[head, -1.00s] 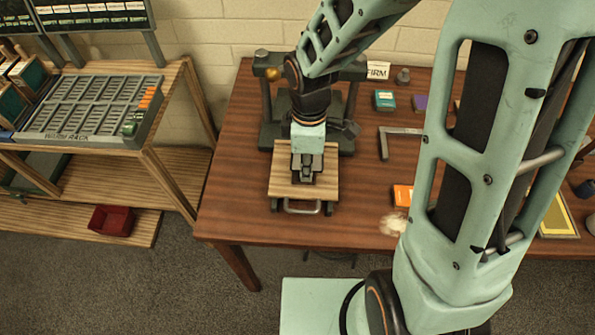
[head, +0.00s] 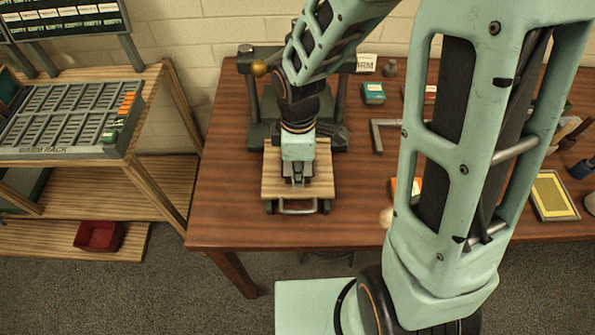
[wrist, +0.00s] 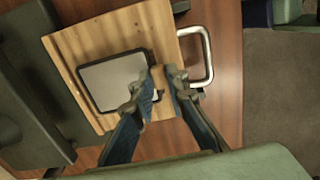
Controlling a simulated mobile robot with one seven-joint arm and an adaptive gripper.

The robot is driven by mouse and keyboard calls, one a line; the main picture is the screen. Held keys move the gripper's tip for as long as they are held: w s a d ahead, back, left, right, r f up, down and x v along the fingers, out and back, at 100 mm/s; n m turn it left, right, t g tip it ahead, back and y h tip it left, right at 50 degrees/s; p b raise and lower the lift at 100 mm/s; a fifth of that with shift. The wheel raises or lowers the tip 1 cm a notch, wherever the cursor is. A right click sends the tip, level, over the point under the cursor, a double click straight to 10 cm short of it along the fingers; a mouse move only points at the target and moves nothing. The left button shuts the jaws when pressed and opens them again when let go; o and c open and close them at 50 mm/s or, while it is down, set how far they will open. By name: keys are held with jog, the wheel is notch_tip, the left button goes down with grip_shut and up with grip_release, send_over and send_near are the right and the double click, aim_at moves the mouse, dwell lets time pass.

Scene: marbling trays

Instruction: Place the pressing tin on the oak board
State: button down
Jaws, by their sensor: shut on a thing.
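The oak board (head: 268,184) lies on the table's left part, with a metal handle at its front edge. In the wrist view the board (wrist: 75,45) carries, or has just above it, a flat grey piece with a dark rim, which looks like the pressing tin (wrist: 112,78). My gripper (wrist: 160,85) is at its right edge, its fingertips closed on a small brown piece that seems part of it. I cannot tell whether the tin rests fully on the board. In the head view my gripper (head: 298,178) points down over the board and hides the tin.
A dark press frame (head: 262,130) stands behind the board. A teal box (head: 373,93) and a metal square (head: 377,138) lie to the right. A slatted rack (head: 65,115) stands left, with a red bin (head: 100,236) on its low shelf.

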jog(key=c, duration=1.9)
grip_release()
notch_tip(320, 180, up, 12)
jog(key=p, duration=0.1)
jog(key=shift+r, duration=0.15)
